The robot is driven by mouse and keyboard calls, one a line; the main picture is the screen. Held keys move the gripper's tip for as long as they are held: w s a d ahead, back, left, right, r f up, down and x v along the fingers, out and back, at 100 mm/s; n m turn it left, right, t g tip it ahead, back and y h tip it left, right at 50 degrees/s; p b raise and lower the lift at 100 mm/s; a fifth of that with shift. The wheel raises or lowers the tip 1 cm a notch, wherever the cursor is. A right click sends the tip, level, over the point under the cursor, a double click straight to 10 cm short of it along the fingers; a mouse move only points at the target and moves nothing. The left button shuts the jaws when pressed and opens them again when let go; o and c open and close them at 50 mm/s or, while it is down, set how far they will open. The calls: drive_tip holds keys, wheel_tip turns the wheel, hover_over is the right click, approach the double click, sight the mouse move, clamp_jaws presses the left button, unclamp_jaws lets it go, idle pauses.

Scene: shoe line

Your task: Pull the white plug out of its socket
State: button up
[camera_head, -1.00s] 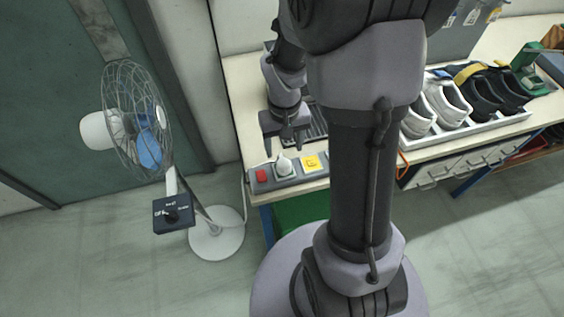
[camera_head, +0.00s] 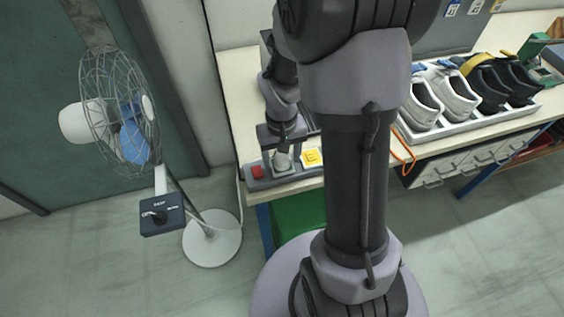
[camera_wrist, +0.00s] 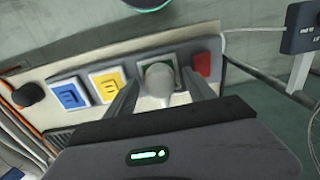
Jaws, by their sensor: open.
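The white plug (camera_wrist: 159,80) sits in its socket on the grey power strip (camera_wrist: 196,46). In the head view the plug (camera_head: 282,161) shows below my gripper (camera_head: 283,150). In the wrist view my gripper (camera_wrist: 160,92) is open, with one finger on each side of the plug. I cannot tell whether the fingers touch it. The strip also has a red switch (camera_wrist: 203,66), a yellow socket cover (camera_wrist: 107,84) and a blue one (camera_wrist: 69,95).
A fan (camera_head: 118,118) with a dark control box (camera_head: 162,215) stands left of the bench (camera_head: 232,112). A white tray (camera_head: 462,128) of several shoes lies to the right. An orange cable (camera_head: 403,158) hangs at the bench's front edge.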

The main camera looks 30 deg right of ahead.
sight(282, 156)
idle(0.8)
clamp_jaws()
drive_tip(key=shift+r, duration=0.1)
drive_tip(key=shift+r+p, duration=2.45)
drive_tip(key=shift+r, duration=0.5)
